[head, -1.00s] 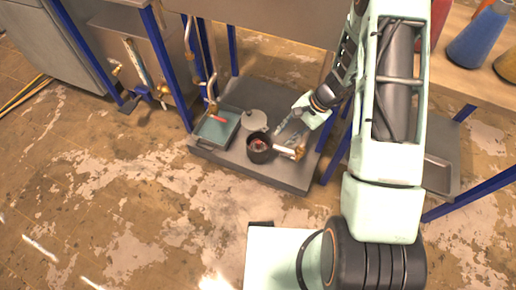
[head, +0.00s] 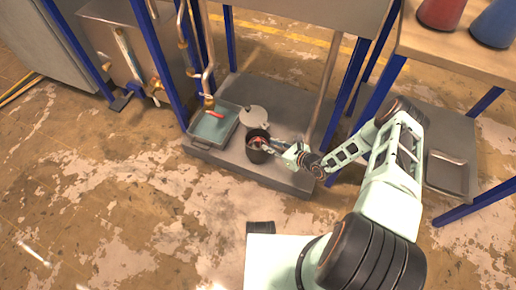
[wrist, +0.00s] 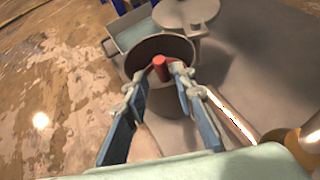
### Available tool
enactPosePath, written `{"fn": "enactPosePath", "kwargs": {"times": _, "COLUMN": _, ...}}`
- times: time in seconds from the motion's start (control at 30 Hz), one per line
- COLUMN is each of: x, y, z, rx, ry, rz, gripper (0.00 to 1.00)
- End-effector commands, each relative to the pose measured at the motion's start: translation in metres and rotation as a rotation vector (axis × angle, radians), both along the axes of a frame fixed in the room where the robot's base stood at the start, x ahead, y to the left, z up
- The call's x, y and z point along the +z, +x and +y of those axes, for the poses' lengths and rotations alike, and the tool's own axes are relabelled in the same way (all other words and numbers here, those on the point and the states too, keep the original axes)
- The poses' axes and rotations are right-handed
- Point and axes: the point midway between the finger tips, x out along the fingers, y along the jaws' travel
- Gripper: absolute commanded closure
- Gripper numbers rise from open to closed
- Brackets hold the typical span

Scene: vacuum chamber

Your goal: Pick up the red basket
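A dark round pot (head: 251,154) stands on the low grey shelf, and it also shows in the wrist view (wrist: 137,53). A red piece (wrist: 160,65) shows inside it, upright near the pot's near side; I cannot tell whether it is part of a red basket. My gripper (wrist: 158,76) is open at the pot's mouth in the wrist view, one finger on each side of the red piece. Contact is unclear. In the head view my gripper (head: 270,147) reaches the pot from the right and partly hides its inside.
A teal-lined tray (head: 232,129) with a red item (head: 215,114) lies left of the pot. A pale round lid-like disc (head: 253,117) lies behind the pot. Blue legs (head: 334,95) and a slanted pipe (head: 323,95) stand close by. Open floor lies in front.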

Motion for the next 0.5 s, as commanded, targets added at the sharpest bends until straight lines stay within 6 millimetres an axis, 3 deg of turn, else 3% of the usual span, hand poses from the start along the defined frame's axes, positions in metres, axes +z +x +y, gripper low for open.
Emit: {"fn": "enactPosePath", "kwargs": {"times": 0.5, "x": -0.034, "y": 0.037, "z": 0.042, "rx": 0.005, "ry": -0.001, "rz": -0.001, "gripper": 0.76}}
